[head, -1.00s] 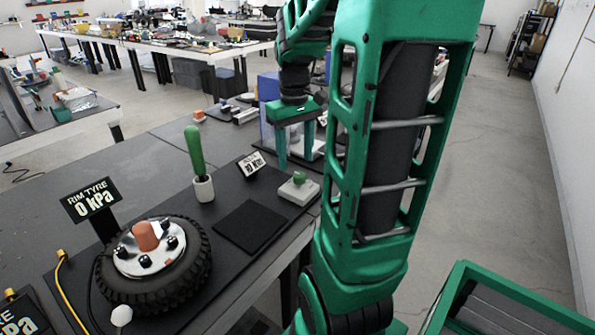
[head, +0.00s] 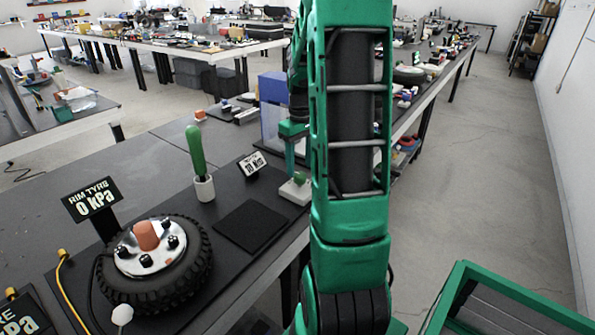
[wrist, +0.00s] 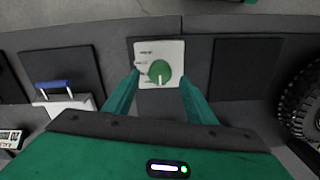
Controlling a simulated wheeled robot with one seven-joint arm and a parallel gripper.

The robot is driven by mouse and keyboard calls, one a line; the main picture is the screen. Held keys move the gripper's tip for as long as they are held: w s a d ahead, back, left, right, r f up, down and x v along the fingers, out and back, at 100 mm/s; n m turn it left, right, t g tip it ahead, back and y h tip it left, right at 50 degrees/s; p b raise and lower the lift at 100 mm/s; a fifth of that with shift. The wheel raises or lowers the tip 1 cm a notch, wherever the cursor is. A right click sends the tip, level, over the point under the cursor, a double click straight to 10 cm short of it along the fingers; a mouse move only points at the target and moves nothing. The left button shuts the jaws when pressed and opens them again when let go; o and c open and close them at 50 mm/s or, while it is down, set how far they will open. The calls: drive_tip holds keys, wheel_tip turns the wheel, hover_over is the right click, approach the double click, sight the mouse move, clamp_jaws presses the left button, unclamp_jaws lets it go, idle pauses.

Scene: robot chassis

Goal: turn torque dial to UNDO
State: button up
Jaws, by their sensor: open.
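The torque dial is a round green knob (wrist: 159,72) on a white plate (wrist: 172,48), centred ahead of my gripper in the wrist view. A white pointer mark on the knob points toward the bottom of that picture; the small labels on the plate are too blurred to read. In the head view the green knob (head: 299,179) stands on its white base at the bench's right edge. My gripper (wrist: 160,84) is open and empty, its two green fingers to either side of the knob in the picture; contact cannot be told. In the head view my arm hides part of it.
A tyre (head: 155,262) lies on the bench at the left, by a "RIM TYRE 0 kPa" sign (head: 91,199). A green-handled tool (head: 196,150) stands in a white holder. A flat black pad (head: 250,227) lies beside the dial. A small sign (head: 252,163) stands behind it.

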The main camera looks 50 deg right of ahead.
sight(300, 178)
drive_tip(key=shift+f, duration=1.45)
drive_tip(key=c, duration=1)
drive_tip(key=shift+c, duration=0.2)
drive_tip(key=shift+m, duration=0.3)
drive_tip(key=m, duration=0.6)
drive_tip(key=shift+a, duration=0.1)
drive_tip(key=o, duration=1)
